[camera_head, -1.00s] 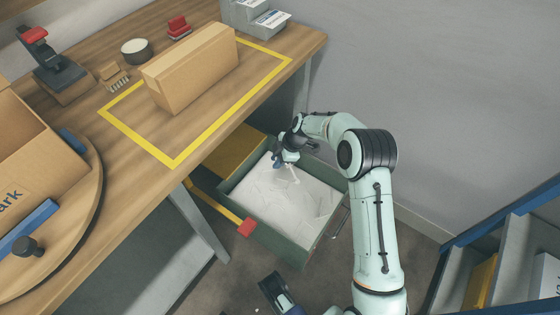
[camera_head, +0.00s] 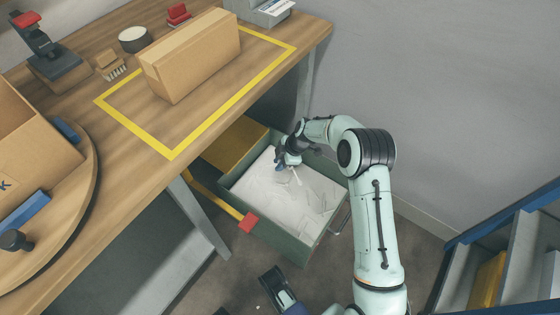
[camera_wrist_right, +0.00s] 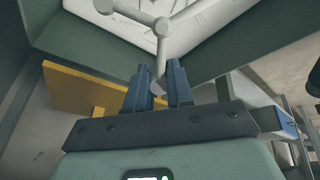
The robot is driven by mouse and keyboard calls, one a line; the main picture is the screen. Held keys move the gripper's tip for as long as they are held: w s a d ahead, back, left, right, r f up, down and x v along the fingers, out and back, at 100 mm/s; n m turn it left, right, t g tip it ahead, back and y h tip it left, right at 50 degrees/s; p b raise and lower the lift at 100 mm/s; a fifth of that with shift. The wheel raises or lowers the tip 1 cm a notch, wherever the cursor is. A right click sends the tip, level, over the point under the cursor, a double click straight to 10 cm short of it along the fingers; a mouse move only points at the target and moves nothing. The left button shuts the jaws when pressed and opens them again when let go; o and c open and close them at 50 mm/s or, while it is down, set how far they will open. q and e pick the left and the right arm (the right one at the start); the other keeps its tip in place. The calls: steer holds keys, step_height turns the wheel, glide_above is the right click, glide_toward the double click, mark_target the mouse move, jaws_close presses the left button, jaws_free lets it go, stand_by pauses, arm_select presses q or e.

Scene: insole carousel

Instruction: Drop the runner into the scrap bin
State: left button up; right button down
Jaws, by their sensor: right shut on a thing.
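The runner (camera_wrist_right: 162,42) is a thin pale branched piece. My right gripper (camera_wrist_right: 158,88) is shut on its stem, and its branches stick out beyond the blue fingers in the right wrist view. In the head view the runner (camera_head: 297,177) shows small below my right gripper (camera_head: 284,163), over the far part of the scrap bin. The scrap bin (camera_head: 264,237) is a dark green open box with a pale, creased inside and a red tag. Whether the runner touches anything in the bin cannot be told. My left gripper (camera_head: 278,290) shows partly at the bottom edge, its jaws unclear.
The wooden bench (camera_head: 130,190) with a yellow-outlined area and a cardboard box (camera_head: 190,60) stands left of the bin. A yellow-brown panel (camera_head: 236,145) is beside the bin's back. A blue-edged shelf rack (camera_head: 490,232) stands at right. Grey floor is free between.

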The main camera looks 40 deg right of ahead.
steer(key=c, duration=0.9)
jaws_free()
arm_select(q)
steer(key=w+d+r+t+p, duration=0.1)
steer(key=w+r+t+p, duration=0.1)
steer(key=w+r, duration=0.3)
steer(key=shift+w+r+p, duration=0.3)
steer(key=shift+w+p, duration=0.4)
steer(key=shift+w, duration=0.15)
arm_select(e)
steer(key=v, duration=1.3)
steer(key=shift+s+r, duration=0.1)
steer(key=shift+r, duration=0.1)
